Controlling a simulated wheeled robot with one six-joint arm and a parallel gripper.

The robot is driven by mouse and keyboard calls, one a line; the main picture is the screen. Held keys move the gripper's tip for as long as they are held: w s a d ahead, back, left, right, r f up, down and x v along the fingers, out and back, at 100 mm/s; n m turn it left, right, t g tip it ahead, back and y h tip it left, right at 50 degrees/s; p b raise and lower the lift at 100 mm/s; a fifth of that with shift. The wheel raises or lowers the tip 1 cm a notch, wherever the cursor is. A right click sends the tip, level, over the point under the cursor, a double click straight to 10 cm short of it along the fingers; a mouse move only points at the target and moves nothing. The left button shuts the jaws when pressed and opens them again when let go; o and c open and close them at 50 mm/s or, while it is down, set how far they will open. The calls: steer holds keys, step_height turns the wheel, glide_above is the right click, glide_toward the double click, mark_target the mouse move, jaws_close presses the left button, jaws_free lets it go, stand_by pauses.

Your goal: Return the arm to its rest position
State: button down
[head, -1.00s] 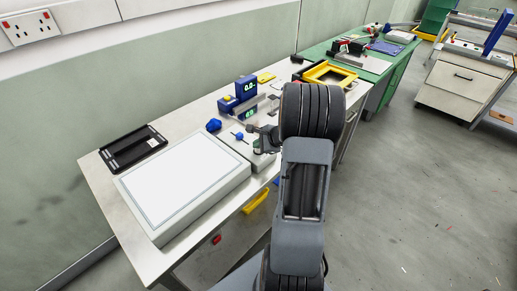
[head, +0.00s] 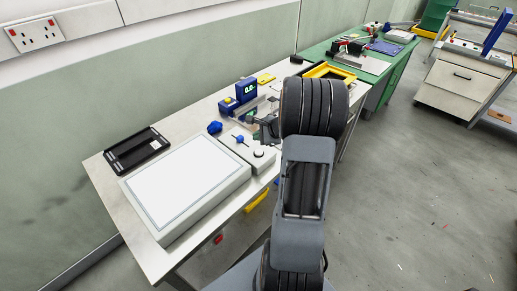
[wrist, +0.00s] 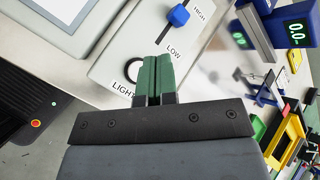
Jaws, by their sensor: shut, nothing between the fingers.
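My gripper (wrist: 155,80) shows in the wrist view with its two green fingers pressed together and nothing between them. In that view it is in front of a light grey control box (wrist: 112,65) with a blue slider knob (wrist: 178,16) and the words HIGH, LOW and LIGHT. In the head view my gripper (head: 264,130) is small and partly hidden by my dark arm, above the bench near the control box (head: 240,150). Whether it touches anything is not clear, but it appears apart from the box.
A large white panel (head: 185,180) and a black tray (head: 137,151) are on the left of the bench. A blue display unit (head: 246,90) stands behind the control box. A yellow frame (head: 328,71) is farther back. Open grey floor (head: 420,200) is on the right.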

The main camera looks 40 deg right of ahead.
steer(key=shift+r, duration=0.1)
stand_by(0.5)
steer(key=shift+s+a+f+n, duration=0.15)
steer(key=shift+s+f+n, duration=0.05)
steer(key=shift+n, duration=0.2)
steer(key=s+n, duration=0.1)
steer(key=s+a+f+n+g, duration=0.1)
steer(key=s+a+g, duration=0.1)
steer(key=shift+s+a+f+n+y, duration=0.2)
steer(key=shift+s+a+n+y, duration=0.05)
steer(key=shift+n+y, duration=0.15)
steer(key=s+a+r+n+g+h, duration=0.1)
steer(key=s+a+r+n+h, duration=0.1)
steer(key=s+a+r+n, duration=0.4)
steer(key=s+a+r+n+g+h, duration=0.1)
steer(key=s+a+r+n+h, duration=0.1)
steer(key=s+a+r+n, duration=0.5)
steer(key=a+r+n, duration=0.1)
steer(key=a+n, duration=0.5)
steer(key=a, duration=0.1)
steer(key=shift+s+a+r, duration=0.15)
steer(key=shift+s, duration=0.15)
